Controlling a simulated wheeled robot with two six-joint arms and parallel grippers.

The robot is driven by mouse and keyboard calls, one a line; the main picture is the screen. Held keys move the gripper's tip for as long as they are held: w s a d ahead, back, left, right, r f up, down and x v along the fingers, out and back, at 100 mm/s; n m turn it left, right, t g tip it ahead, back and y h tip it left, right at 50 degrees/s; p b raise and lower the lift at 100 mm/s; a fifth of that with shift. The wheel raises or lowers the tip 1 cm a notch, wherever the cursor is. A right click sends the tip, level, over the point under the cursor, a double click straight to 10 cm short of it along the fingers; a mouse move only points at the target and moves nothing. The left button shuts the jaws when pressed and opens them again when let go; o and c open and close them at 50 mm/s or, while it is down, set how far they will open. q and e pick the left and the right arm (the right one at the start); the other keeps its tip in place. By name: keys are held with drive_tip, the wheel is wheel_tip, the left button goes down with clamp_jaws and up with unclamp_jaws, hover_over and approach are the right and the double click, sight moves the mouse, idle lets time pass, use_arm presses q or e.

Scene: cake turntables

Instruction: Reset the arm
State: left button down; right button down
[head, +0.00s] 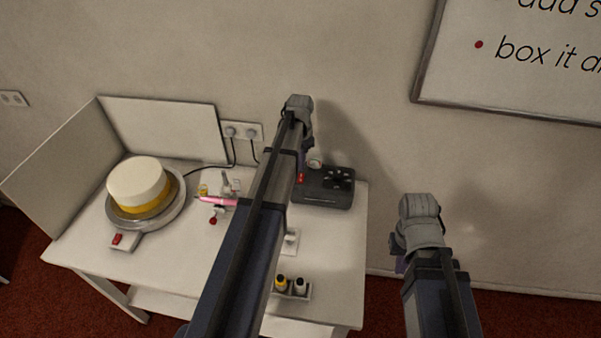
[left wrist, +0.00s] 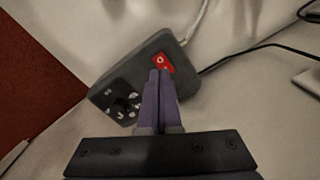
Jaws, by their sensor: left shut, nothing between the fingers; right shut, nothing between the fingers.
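My left arm reaches up across the middle of the head view, its wrist (head: 299,108) high in front of the wall. My right arm stands at the right of the head view, clear of the table. A small purple part of my right gripper (head: 400,265) shows beside it; that gripper is shut and empty.
On the white table (head: 80,250) stand a turntable (head: 178,205) with a white and yellow cake (head: 138,182), a pink tool (head: 215,201), and the control box (head: 325,188). A small tray (head: 300,296) holds bottles near the front. White panels (head: 165,130) stand behind the cake.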

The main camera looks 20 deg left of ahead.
use_arm(q)
wheel_tip(320, 180, up, 2)
drive_tip(key=shift+p, duration=0.7)
drive_tip(key=s+d+f+y+b, duration=0.1)
drive_tip(key=s+d, duration=2.1)
drive_tip(key=d, duration=0.3)
drive_tip(key=shift+s+d+f+m+b, duration=0.35)
drive_tip(key=shift+d+m+b, duration=0.05)
